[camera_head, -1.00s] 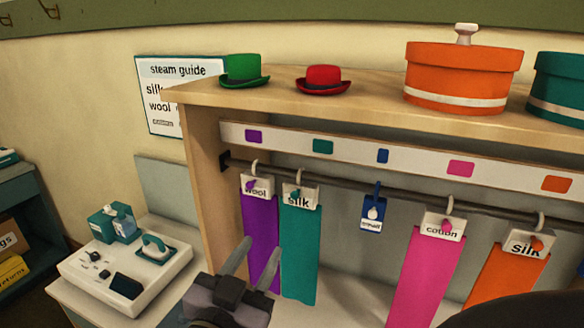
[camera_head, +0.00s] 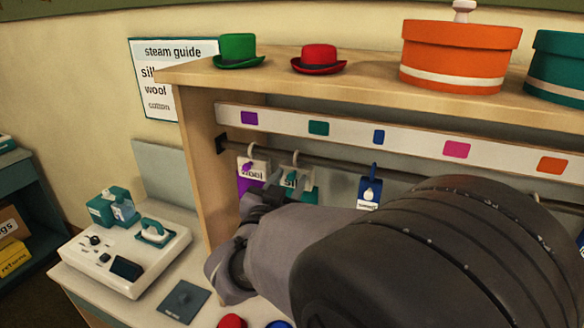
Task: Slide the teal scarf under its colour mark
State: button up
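The teal scarf (camera_head: 310,195) hangs from the rail on a hanger with a white label (camera_head: 290,180). Only a small upper part of it shows; my arm hides the rest. The teal colour mark (camera_head: 318,128) is on the white strip above the rail, slightly right of the scarf's hook. My gripper (camera_head: 266,192) is in front of the purple and teal scarves, near the teal label's lower left. Its fingertips are mostly hidden, so I cannot tell whether it touches or holds anything.
The purple scarf (camera_head: 247,186) hangs close at the left. A blue tag (camera_head: 370,190) hangs to the right, with a gap between it and the teal scarf. A white steamer station (camera_head: 122,258) stands at lower left.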

grip_shut()
dwell(1.3)
